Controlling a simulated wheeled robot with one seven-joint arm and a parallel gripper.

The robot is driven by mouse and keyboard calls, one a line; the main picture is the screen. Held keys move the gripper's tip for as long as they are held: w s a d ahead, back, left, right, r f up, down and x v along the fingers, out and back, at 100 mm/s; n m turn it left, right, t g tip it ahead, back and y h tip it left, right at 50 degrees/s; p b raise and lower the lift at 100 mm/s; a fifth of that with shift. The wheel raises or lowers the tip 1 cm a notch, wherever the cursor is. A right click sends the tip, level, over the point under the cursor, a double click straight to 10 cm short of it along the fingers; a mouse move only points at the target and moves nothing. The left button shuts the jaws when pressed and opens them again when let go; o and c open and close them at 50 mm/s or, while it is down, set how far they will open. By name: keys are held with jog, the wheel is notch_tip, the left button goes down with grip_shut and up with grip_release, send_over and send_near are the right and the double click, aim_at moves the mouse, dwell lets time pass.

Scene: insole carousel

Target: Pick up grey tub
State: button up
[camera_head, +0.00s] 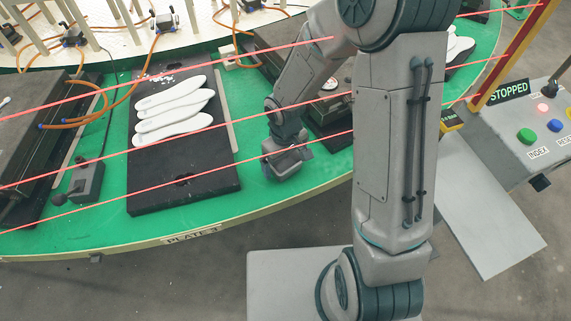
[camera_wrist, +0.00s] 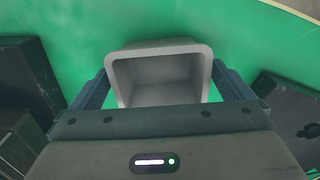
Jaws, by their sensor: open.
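The grey tub (camera_wrist: 163,48) is an open, empty-looking box with rounded corners on the green surface (camera_wrist: 60,20). In the wrist view, its opening faces my camera. My gripper (camera_wrist: 160,76) is open, with one finger on the left side of the tub and one on the right. Whether the fingers touch its walls I cannot tell. In the head view, my gripper (camera_head: 286,156) is low over the green table near its front edge. The tub is mostly hidden there by the gripper.
A black board (camera_head: 185,185) with several white insoles (camera_head: 172,105) lies left of my gripper. A dark fixture stands close on the right. Red light beams cross the table. A control box (camera_head: 530,130) with a STOPPED sign is at the right.

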jog(key=shift+f, duration=0.45)
jog(key=c, duration=1)
